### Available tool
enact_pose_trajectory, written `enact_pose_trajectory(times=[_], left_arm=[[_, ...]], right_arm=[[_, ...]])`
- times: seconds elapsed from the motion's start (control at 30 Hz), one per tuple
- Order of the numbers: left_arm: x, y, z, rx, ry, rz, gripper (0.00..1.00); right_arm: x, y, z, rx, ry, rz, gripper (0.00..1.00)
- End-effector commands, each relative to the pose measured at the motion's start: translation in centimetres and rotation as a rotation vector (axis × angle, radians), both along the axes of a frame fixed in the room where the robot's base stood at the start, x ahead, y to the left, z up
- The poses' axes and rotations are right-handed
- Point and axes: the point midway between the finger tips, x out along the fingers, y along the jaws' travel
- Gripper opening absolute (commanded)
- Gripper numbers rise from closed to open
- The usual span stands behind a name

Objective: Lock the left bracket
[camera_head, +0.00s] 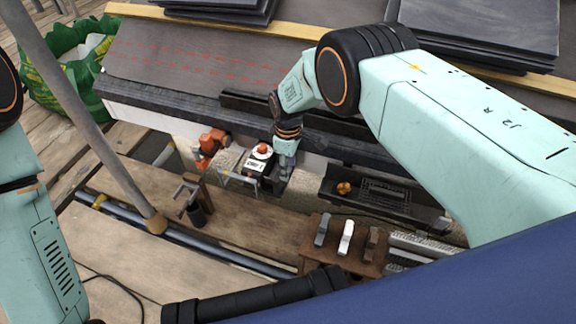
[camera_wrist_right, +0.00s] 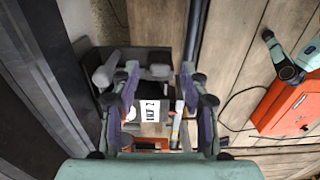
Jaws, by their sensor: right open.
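The left bracket seems to be the dark part with a white label (camera_head: 255,165) and an orange-and-white round top, by the roof's lower edge in the head view. In the right wrist view the white label (camera_wrist_right: 149,110) lies between my fingers, with an orange part below it and grey lever-like arms (camera_wrist_right: 105,73) just beyond. My right gripper (camera_head: 285,168) is beside the labelled part in the head view. Its fingers (camera_wrist_right: 158,95) are apart, and I cannot tell whether they touch anything. My left arm shows at the left edge, but its gripper is out of view.
An orange device (camera_head: 210,146) stands left of the label. A black gutter piece (camera_head: 390,205) with an orange knob lies to the right. A wooden block (camera_head: 340,262) holds three small levers. A grey pole (camera_head: 85,110) crosses the left side.

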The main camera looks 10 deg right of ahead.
Motion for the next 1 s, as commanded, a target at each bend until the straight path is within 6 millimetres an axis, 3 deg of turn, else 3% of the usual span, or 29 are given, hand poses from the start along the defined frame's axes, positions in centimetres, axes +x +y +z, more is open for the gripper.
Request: enact_pose_trajectory(times=[0.07, 0.57, 1.0], left_arm=[[0.01, 0.0, 0.02, 0.0, 0.0, 0.0, 0.4], [0.02, 0.0, 0.02, 0.0, 0.0, 0.0, 0.4], [0.01, 0.0, 0.85, 0.0, 0.0, 0.0, 0.4]], right_arm=[[-0.01, -0.01, 0.02, 0.0, 0.0, 0.0, 0.44], [-0.02, 0.01, 0.02, 0.0, 0.0, -0.001, 0.01], [-0.16, -0.17, 0.12, 0.025, -0.015, -0.002, 0.0]])
